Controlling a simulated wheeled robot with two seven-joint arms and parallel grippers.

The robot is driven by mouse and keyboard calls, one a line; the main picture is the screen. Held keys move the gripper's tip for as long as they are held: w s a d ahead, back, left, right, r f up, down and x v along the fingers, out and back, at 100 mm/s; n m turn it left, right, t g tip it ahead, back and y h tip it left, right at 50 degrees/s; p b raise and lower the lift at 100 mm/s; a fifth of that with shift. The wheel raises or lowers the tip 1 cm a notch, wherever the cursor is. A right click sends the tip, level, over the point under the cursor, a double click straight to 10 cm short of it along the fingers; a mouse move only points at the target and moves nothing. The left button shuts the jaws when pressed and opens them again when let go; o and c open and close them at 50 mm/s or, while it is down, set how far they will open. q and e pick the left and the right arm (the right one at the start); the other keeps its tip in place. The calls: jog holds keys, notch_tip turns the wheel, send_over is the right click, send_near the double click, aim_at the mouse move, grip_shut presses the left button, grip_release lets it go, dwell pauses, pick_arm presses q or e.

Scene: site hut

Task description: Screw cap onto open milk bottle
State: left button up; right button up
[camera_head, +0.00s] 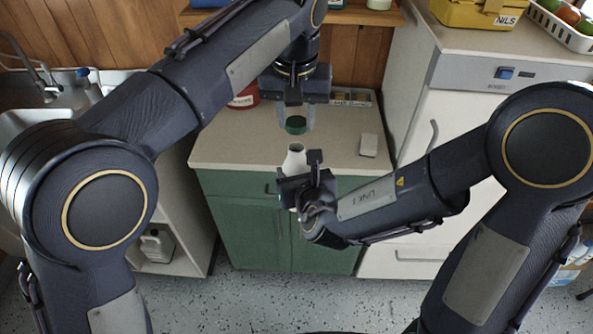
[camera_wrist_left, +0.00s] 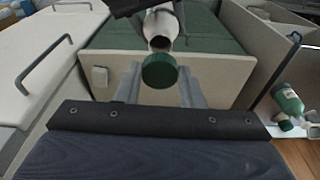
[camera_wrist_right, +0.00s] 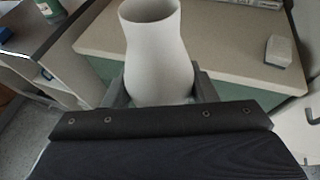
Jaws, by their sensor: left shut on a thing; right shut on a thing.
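The green cap (camera_head: 296,124) is between the fingers of my left gripper (camera_head: 296,117), which is shut on it above the counter. It also shows in the left wrist view (camera_wrist_left: 159,71). The white milk bottle (camera_head: 294,160) is held by my right gripper (camera_head: 306,182), which is shut on it. In the right wrist view the bottle (camera_wrist_right: 155,55) looks upright with its open mouth up. The cap is above the bottle's mouth and apart from it in the head view. My right gripper hides the lower part of the bottle.
The beige counter (camera_head: 235,150) with green doors stands behind the bottle. A small white box (camera_head: 368,145) lies on its right part, and a red container (camera_head: 245,97) stands at the back left. A white appliance (camera_head: 450,110) is at the right, and a sink (camera_head: 30,120) at the left.

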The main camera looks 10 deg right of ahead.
pick_arm(q)
jog(key=shift+f, duration=1.4)
jog(key=shift+s, duration=0.1)
jog(key=shift+f, duration=0.85)
jog(key=shift+f, duration=0.6)
